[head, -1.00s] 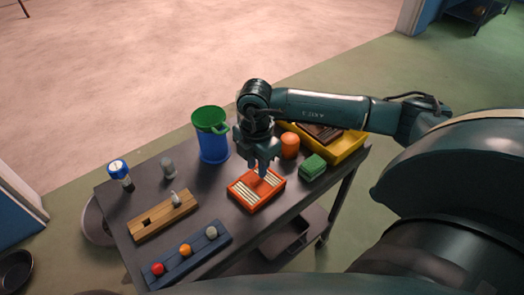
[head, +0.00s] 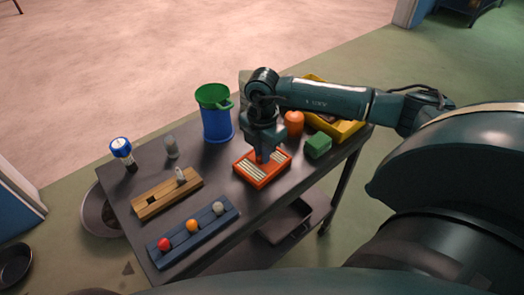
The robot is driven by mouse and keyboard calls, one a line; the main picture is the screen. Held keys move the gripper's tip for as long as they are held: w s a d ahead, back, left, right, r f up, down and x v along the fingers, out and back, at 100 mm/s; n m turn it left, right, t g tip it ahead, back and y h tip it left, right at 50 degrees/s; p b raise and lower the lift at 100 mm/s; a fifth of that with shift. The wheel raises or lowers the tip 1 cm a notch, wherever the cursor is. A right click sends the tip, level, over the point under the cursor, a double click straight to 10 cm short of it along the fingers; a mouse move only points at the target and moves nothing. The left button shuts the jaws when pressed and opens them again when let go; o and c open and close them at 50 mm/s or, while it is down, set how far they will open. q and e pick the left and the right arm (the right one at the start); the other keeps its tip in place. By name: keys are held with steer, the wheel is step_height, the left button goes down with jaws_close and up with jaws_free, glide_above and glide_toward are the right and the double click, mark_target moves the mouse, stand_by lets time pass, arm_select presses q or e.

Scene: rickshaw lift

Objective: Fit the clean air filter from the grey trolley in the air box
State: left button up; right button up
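The air filter (head: 251,173) is a flat orange-red frame with pale pleats. It lies on the dark grey trolley top (head: 216,181), near the front edge. My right gripper (head: 262,157) points straight down over the middle of the filter, its fingertips at or just above a raised red part there. The fingers overlap in this view, so I cannot tell whether they are open, shut or gripping. My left gripper is out of view. I see nothing that I can make out as the air box.
A blue bin with a green top (head: 217,120), an orange cylinder (head: 294,123), a green block (head: 318,146) and a yellow crate (head: 346,131) stand around my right gripper. A wooden block (head: 160,197) and a blue rack with coloured balls (head: 180,240) lie at the left.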

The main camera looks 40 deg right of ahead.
jaws_close()
steer(key=shift+r+p, duration=2.7)
steer(key=shift+r, duration=0.85)
